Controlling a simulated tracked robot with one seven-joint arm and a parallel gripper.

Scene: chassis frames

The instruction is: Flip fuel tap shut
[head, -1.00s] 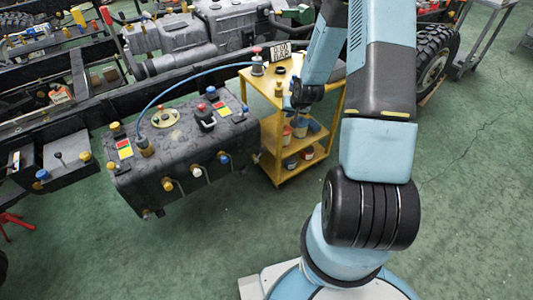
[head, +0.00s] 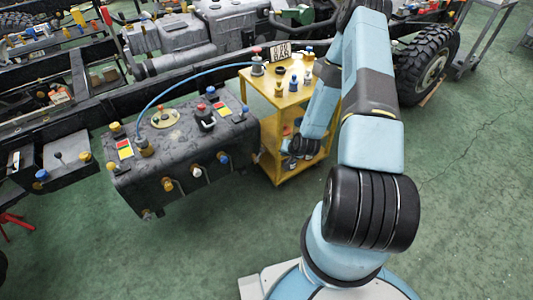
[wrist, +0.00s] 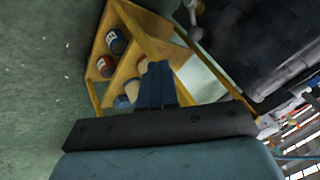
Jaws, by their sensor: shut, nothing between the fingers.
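The dark fuel tank (head: 185,165) stands left of centre in the head view. Its front side carries several small fittings, including a yellow-capped one (head: 168,184), a white one (head: 197,171) and a blue one (head: 223,157). I cannot tell which is the fuel tap. My gripper (head: 287,163) hangs right of the tank, in front of the yellow cart, apart from the fittings. In the wrist view my gripper's fingers (wrist: 156,80) are together and empty. A large dark body, probably the tank (wrist: 255,45), fills the upper right there, with a pale fitting at its left edge.
The yellow cart (head: 262,135) stands close behind my gripper, with bottles on top and cans on its shelves. A blue hose (head: 190,76) arches from tank to cart. The chassis rail (head: 100,106) runs behind the tank. The green floor in front is clear.

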